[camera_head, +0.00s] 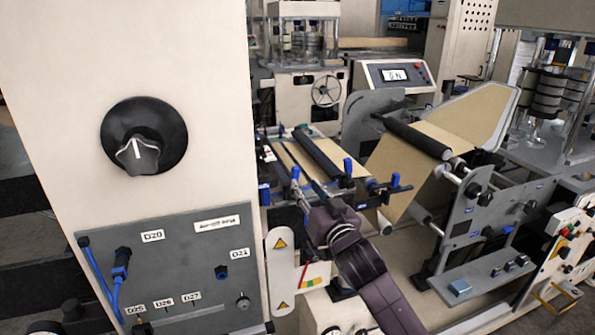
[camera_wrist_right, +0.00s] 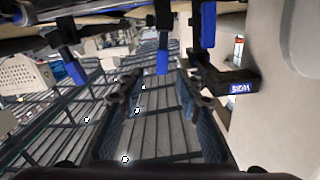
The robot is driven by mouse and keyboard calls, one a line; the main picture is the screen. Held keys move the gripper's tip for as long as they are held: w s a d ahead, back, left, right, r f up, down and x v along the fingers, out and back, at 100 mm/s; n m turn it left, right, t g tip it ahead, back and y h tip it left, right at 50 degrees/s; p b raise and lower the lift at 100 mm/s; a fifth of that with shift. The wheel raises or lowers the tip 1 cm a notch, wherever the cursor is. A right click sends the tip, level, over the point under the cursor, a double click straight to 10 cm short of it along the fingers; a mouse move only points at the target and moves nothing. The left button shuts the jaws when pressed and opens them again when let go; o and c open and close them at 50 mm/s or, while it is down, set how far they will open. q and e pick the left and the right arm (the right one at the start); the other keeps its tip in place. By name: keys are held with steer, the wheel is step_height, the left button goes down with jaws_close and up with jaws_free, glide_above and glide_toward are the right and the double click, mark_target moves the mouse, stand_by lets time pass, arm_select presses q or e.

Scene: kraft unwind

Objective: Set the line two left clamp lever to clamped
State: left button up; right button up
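Several blue clamp levers stand on the dark bars of the paper machine, among them one at the left (camera_head: 264,194), one near the middle (camera_head: 295,172) and one at the right (camera_head: 395,181). No readable label tells me which is the line two left clamp lever. My right gripper (camera_head: 304,194) reaches in from the lower right, close to the middle levers. In the right wrist view, my right gripper (camera_wrist_right: 158,82) is open with nothing between its fingers. A blue lever (camera_wrist_right: 162,60) hangs just beyond the fingertips, and another (camera_wrist_right: 208,25) is farther right. My left gripper is out of view.
A large beige cabinet (camera_head: 210,120) with a black rotary knob (camera_head: 144,136) stands close on the left. A grey panel (camera_head: 165,265) with blue cables is below it. Brown paper (camera_head: 412,160) and rollers lie to the right of the clamps.

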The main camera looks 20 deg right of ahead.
mark_target(296, 175)
steer(key=w, duration=0.2)
steer(key=w+p, duration=0.1)
steer(key=w, duration=0.3)
steer(key=shift+w+a+p, duration=0.25)
steer(key=shift+a+p, duration=0.05)
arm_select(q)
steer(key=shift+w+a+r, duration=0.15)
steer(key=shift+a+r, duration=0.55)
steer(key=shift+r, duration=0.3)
arm_select(e)
steer(key=shift+w+a, duration=0.1)
steer(key=shift+w, duration=0.5)
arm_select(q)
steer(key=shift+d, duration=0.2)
arm_select(e)
jaws_close()
